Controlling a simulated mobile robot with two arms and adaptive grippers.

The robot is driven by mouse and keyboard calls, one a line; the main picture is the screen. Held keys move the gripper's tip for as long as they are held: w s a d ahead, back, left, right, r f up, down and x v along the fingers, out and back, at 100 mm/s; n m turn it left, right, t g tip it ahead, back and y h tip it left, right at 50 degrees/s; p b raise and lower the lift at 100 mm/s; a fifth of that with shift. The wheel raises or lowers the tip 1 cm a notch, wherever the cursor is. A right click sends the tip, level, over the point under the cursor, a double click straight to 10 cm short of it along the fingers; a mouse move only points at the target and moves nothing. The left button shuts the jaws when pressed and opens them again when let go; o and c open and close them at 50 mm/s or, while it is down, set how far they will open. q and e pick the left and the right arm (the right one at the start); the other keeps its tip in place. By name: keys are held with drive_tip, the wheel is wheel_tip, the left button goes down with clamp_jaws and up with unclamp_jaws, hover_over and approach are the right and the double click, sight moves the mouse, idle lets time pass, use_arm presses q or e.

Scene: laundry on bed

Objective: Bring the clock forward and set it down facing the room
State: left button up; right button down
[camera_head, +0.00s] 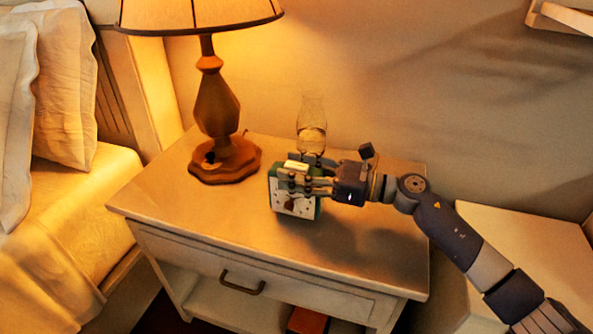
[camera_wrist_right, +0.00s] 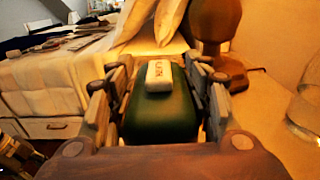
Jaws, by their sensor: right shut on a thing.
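The clock (camera_head: 296,208) is a small green box with a pale face and a cream top button, on or just above the nightstand top (camera_head: 200,222); I cannot tell which. Its face is turned to the front of the nightstand, partly covered by my fingers. My right gripper (camera_head: 303,181) reaches in from the right and is shut on the clock. In the right wrist view the clock's green top (camera_wrist_right: 160,113) and white button lie between the two fingers.
A lamp (camera_head: 222,110) stands at the left back of the nightstand. A glass vessel (camera_head: 312,125) stands close behind the clock and gripper. The nightstand's front left and front right are clear. The bed (camera_head: 70,215) is at the left.

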use_arm(q)
drive_tip(key=shift+r, duration=0.1)
use_arm(e)
drive_tip(key=c, duration=0.8)
unclamp_jaws()
drive_tip(key=shift+r, duration=0.1)
drive_tip(key=shift+s+d, duration=0.1)
drive_tip(key=shift+d, duration=0.3)
use_arm(q)
drive_tip(key=shift+v, duration=0.75)
use_arm(e)
drive_tip(key=v, duration=1.1)
drive_tip(key=shift+s+d, duration=0.1)
